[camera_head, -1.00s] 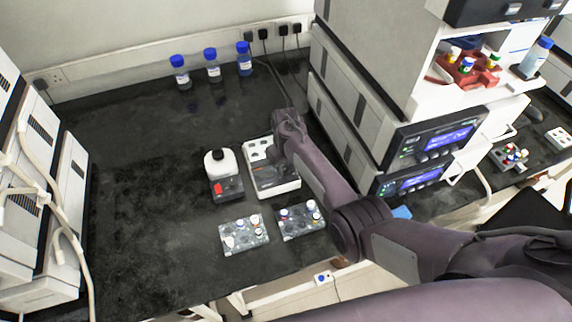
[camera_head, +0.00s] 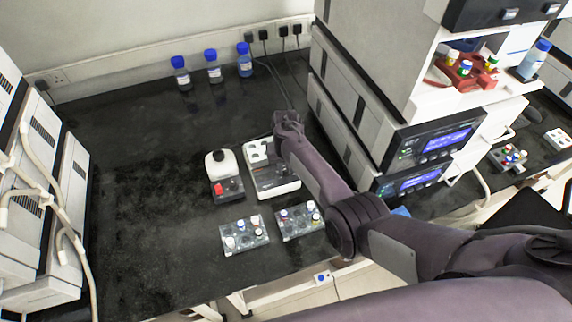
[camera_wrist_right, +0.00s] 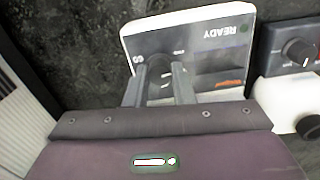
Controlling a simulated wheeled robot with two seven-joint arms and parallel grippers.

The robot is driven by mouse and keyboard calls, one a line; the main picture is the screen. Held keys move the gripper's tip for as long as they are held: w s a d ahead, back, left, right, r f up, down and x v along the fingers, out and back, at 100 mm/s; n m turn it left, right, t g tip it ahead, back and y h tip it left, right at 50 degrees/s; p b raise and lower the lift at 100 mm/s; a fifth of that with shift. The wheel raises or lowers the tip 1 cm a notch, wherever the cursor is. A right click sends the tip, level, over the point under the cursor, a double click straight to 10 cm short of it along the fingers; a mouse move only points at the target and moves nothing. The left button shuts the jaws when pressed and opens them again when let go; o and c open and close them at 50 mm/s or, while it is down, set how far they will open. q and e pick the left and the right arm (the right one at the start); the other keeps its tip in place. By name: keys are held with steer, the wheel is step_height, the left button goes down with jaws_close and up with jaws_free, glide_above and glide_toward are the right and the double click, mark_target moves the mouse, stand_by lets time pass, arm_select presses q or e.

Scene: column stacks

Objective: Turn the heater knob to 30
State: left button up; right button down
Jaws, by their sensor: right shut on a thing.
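The heater is a white box with a dark front panel marked READY in the right wrist view (camera_wrist_right: 205,38). In the head view the heater (camera_head: 277,187) stands on the black bench, partly covered by my right arm. My right gripper (camera_wrist_right: 162,78) reaches down to the panel, its two grey fingers on either side of the small dark heater knob (camera_wrist_right: 160,67). It is shut on the knob, which is mostly hidden between the fingers. The scale setting cannot be read. My left gripper is not in view.
Beside the heater stands a small device with a white round top (camera_head: 220,160) and its own black knob (camera_wrist_right: 299,52). Two vial racks (camera_head: 245,236) lie in front. Blue-capped bottles (camera_head: 213,70) stand at the back. Stacked instruments (camera_head: 395,120) rise on the right.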

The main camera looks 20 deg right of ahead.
steer(key=m, duration=0.3)
steer(key=shift+m, duration=2.2)
steer(key=c, duration=1.2)
jaws_free()
steer(key=shift+c, duration=0.2)
step_height(320, 180, up, 8)
steer(key=shift+f+p, duration=0.1)
steer(key=shift+p, duration=0.6)
